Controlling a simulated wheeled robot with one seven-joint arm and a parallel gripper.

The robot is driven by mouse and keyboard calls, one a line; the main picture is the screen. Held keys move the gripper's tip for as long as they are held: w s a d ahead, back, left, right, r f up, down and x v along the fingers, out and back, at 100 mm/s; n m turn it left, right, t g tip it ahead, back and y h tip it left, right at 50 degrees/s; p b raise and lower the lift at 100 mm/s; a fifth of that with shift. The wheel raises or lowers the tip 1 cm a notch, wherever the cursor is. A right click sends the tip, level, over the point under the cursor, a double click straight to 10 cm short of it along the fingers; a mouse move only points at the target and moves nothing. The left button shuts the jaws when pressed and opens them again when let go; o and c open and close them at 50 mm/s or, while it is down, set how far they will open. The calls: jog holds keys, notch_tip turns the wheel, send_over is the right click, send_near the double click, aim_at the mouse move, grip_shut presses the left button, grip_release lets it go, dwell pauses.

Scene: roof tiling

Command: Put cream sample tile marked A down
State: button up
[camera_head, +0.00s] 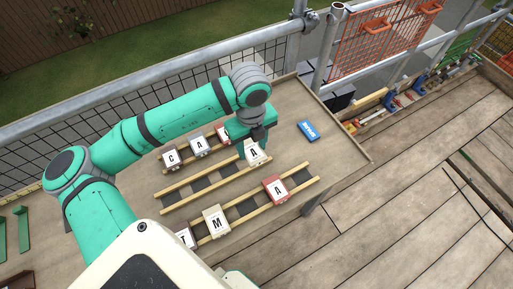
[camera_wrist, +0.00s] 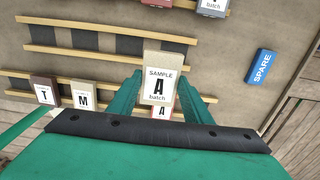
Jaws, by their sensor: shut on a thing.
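The cream sample tile marked A (camera_head: 254,155) is between the fingers of my gripper (camera_head: 257,144), which is shut on it. In the head view it shows at the right end of the empty-looking middle rack (camera_head: 180,207); I cannot tell its height above the rails. In the wrist view the tile (camera_wrist: 160,62) faces the camera, reading "SAMPLE A batch", with green fingers on both sides. It partly hides a red A tile in the front rack.
The front rack holds a T tile (camera_head: 186,238), a cream M tile (camera_head: 216,222) and a red A tile (camera_head: 276,190). Behind stand a C tile (camera_head: 171,158), another A tile (camera_head: 199,145) and a partly hidden red tile (camera_head: 222,134). A blue SPARE block (camera_head: 308,131) lies at the right.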

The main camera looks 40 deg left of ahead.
aim_at(256, 144)
jog(key=w+f, duration=0.1)
jog(key=w+a+f, duration=0.1)
jog(key=f, duration=0.1)
jog(key=w+f, duration=0.1)
jog(key=f, duration=0.1)
jog(key=shift+w+a, duration=0.2)
jog(key=shift+w, duration=0.1)
jog(key=shift+w+f, duration=0.1)
jog(key=shift+f, duration=1.45)
jog(key=shift+f, duration=0.5)
jog(key=o, duration=1.2)
jog(key=shift+c, duration=0.2)
jog(key=shift+r, duration=0.1)
notch_tip(256, 144, up, 13)
jog(key=shift+f, duration=0.1)
